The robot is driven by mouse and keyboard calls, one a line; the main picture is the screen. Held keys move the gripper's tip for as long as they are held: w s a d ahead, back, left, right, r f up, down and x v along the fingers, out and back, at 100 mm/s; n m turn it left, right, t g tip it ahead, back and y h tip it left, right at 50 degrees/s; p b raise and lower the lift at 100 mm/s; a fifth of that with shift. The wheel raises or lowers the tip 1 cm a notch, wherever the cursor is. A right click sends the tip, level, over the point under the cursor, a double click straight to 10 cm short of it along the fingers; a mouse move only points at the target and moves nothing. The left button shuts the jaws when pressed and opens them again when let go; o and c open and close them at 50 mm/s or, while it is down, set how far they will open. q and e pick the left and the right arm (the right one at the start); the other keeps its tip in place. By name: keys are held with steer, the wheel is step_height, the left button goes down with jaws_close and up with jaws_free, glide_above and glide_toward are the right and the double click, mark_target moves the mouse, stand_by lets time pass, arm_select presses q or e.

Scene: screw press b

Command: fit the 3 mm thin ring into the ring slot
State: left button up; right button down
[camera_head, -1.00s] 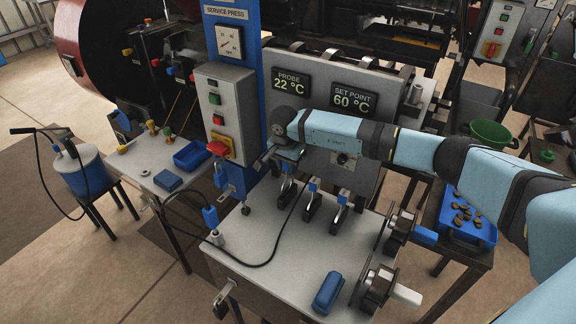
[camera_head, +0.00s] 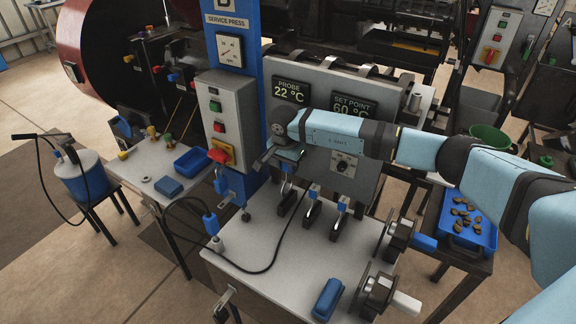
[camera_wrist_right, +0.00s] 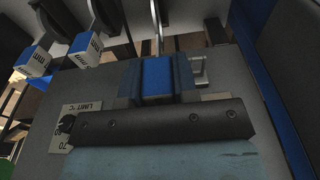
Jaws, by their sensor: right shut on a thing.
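My right gripper (camera_head: 286,160) is over the bench in front of the grey display panel, pointing down. In the right wrist view it is shut on a blue grip block (camera_wrist_right: 157,78), with a thin pale metal ring or hoop (camera_wrist_right: 158,32) edge-on beyond it. Its label is hidden, so I cannot read its size. Two similar blue-topped pieces with "mm" labels (camera_wrist_right: 85,47) are beside it; in the head view they sit upright in dark holders (camera_head: 313,196) and (camera_head: 341,208). The held piece appears above the leftmost dark holder (camera_head: 289,203). I cannot make out the ring slot. My left gripper is not in view.
A black cable (camera_head: 262,269) crosses the bench top (camera_head: 255,262). A blue block (camera_head: 328,298) and round metal fittings (camera_head: 378,292) are at the front right. The display panel (camera_head: 310,118) stands close behind my gripper.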

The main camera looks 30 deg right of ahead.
steer(key=shift+r, duration=0.15)
steer(key=shift+r+p, duration=0.5)
steer(key=shift+r, duration=0.55)
